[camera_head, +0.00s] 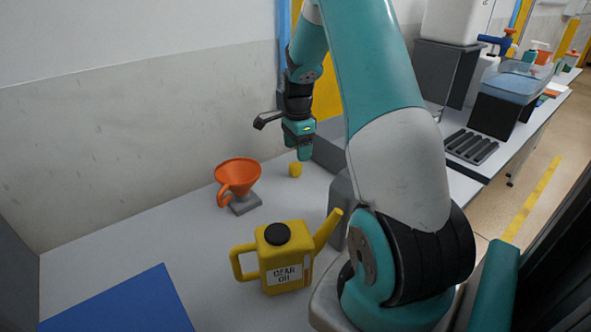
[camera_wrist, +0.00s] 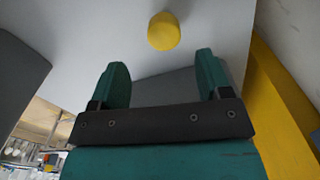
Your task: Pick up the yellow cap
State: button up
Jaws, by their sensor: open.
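The yellow cap (camera_head: 295,170) is a small yellow piece on the grey table, right of the orange funnel. It also shows in the wrist view (camera_wrist: 164,31), ahead of the fingertips and roughly between their lines. My gripper (camera_head: 305,153) hangs above and slightly right of the cap in the head view. In the wrist view, my gripper (camera_wrist: 158,75) has its two teal fingers wide apart with nothing between them. The cap is apart from both fingers.
An orange funnel (camera_head: 238,178) stands on a grey base left of the cap. A yellow oil can (camera_head: 285,262) with a black lid stands in front. A blue mat (camera_head: 125,305) lies front left. A grey box (camera_head: 329,154) is right of the gripper. The wall is close behind.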

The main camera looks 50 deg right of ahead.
aim_at(296, 165)
jog(key=shift+w+f+p, duration=0.15)
jog(key=shift+f, duration=1.55)
jog(key=shift+w+f+p, duration=0.15)
jog(key=shift+f, duration=1.55)
jog(key=c, duration=1)
